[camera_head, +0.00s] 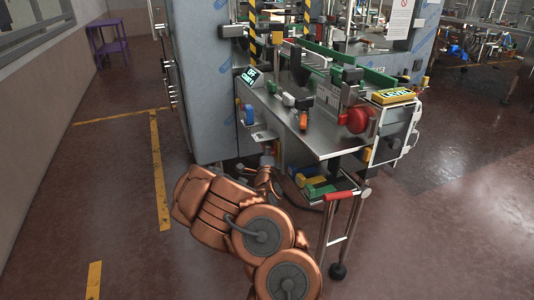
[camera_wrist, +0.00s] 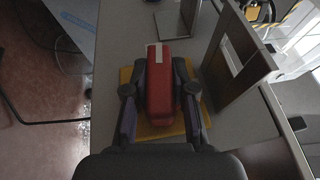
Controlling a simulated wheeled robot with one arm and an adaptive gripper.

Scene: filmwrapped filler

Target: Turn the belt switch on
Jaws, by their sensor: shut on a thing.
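The red switch handle (camera_wrist: 158,62), a rounded block with a pale mark at its far end, stands over a yellow plate (camera_wrist: 125,76) in the wrist view. The handle lies between the two dark fingers of my gripper (camera_wrist: 158,92), which is shut on it. Whether the switch is on or off cannot be told from its position. In the head view my copper arm reaches the near side of the steel machine, and the gripper and switch there are hidden or too small to make out.
A small display (camera_head: 250,77) with glowing text sits on the machine's front corner. A red round knob (camera_head: 357,119) and a yellow box (camera_head: 393,96) are on the machine's right side. In the wrist view, an upright metal frame (camera_wrist: 237,62) stands close right of my gripper. The floor (camera_head: 110,200) at left is clear.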

